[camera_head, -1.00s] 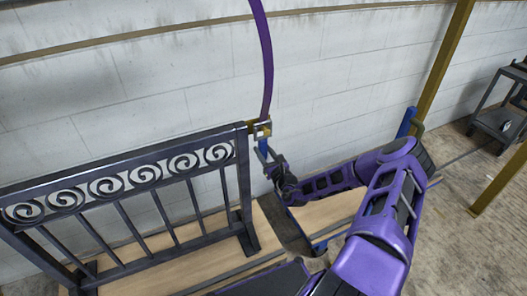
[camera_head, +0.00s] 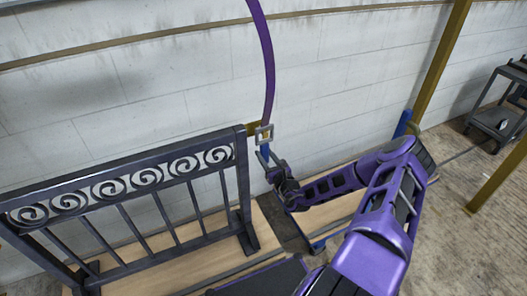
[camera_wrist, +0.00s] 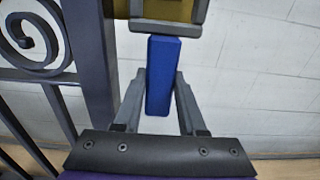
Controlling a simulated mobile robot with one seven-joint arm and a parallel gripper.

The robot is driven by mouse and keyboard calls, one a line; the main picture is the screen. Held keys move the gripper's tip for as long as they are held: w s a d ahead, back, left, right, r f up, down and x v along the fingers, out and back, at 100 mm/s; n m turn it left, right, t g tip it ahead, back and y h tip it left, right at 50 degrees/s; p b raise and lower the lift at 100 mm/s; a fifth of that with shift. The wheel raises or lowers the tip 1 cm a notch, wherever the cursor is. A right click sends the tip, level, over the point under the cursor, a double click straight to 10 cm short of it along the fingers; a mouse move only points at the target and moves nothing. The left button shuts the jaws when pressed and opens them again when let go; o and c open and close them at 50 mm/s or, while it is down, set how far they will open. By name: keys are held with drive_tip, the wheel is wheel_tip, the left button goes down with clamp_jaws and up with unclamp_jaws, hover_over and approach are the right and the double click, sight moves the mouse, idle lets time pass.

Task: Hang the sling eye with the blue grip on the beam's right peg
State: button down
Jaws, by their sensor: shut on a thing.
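My gripper (camera_head: 266,158) is shut on the blue grip (camera_wrist: 162,80), which stands between its fingers in the wrist view. Above the grip is the sling eye (camera_head: 264,134), a square grey metal frame. Its lower bar (camera_wrist: 168,27) crosses the top of the wrist view. The purple sling (camera_head: 267,60) rises from the eye. A short yellow end of the beam (camera_head: 252,129) shows just left of the eye, beside the gate's top right corner. In the wrist view, yellow (camera_wrist: 165,9) shows behind the eye. I cannot make out the right peg or whether the eye touches it.
The dark scroll gate (camera_head: 120,185) stands close to the left of my gripper, above wooden boards (camera_head: 160,240). A pale block wall (camera_head: 350,75) is behind. A yellow post (camera_head: 442,62) and a grey cart (camera_head: 495,112) are at right.

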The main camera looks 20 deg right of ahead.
drive_tip(key=shift+s+d, duration=0.1)
drive_tip(key=shift+s, duration=2.2)
drive_tip(key=shift+s, duration=0.1)
drive_tip(key=shift+s, duration=2.4)
